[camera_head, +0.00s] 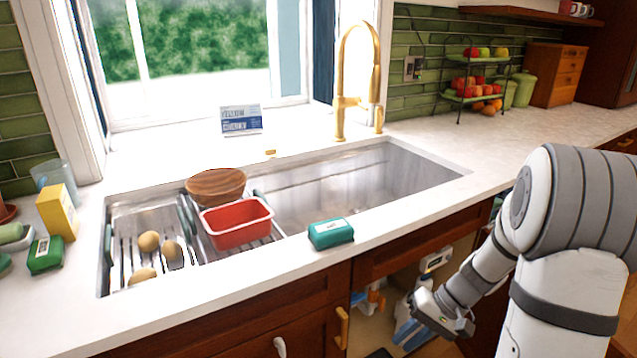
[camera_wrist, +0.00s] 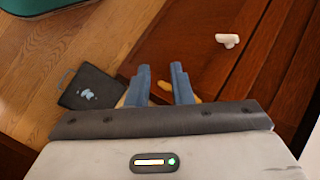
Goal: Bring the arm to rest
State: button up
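My gripper (camera_head: 437,318) is low at the right in the head view, in front of the open cabinet under the sink. My arm is bent downward beside the counter. In the wrist view, the two blue fingers of my gripper (camera_wrist: 161,70) stand apart with nothing seen held between them. Wooden floor and a dark red-brown cabinet front (camera_wrist: 195,50) show beyond the fingers. A gold handle shows partly behind them.
The open cabinet holds a blue-and-white bottle (camera_head: 405,325). On the counter are a teal box (camera_head: 331,233) and a yellow box (camera_head: 57,212). A red basin (camera_head: 237,235) and a wooden bowl (camera_head: 215,186) are in the sink. A dark flat object (camera_wrist: 90,88) lies on the floor.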

jog(key=s+a+r+t+h+p, duration=0.1)
jog(key=s+r+p, duration=0.4)
jog(key=r, duration=0.7)
jog(key=s+a+r+n+t+h+p, duration=0.1)
jog(key=s+r+h+p, duration=0.5)
jog(key=r, duration=0.7)
jog(key=shift+s+a+n+t+h, duration=0.3)
jog(key=shift+s+a+t, duration=0.3)
jog(key=shift+a+t, duration=0.25)
